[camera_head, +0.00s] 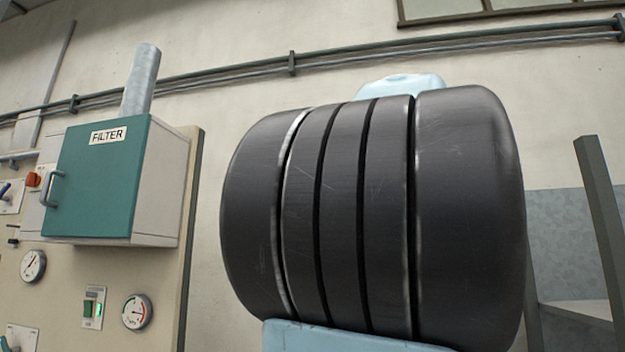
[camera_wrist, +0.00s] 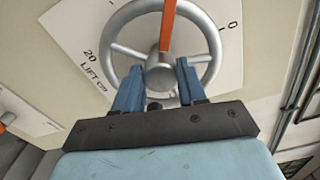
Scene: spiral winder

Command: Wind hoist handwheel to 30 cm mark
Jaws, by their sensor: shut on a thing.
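The handwheel (camera_wrist: 207,37) fills the upper part of the wrist view, a grey metal rim with spokes and a round hub (camera_wrist: 160,74). An orange bar (camera_wrist: 168,25) runs from the hub up past the top of the picture. Behind the wheel is a white scale plate (camera_wrist: 70,45) reading "20" and "LIFT cm" at left and "0" at right. No 30 mark is in view. My gripper (camera_wrist: 159,72) has its two blue fingers on either side of the hub and is shut on the handwheel; the exact contact is hard to see. The head view shows neither gripper nor wheel.
In the head view a teal FILTER cabinet (camera_head: 98,180) stands on a panel at left, with gauges (camera_head: 136,312) and a green-lit switch (camera_head: 93,307) below. My own dark arm link blocks the middle. A grey-green post (camera_head: 602,215) stands at right. Pipes (camera_head: 290,64) cross the wall above.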

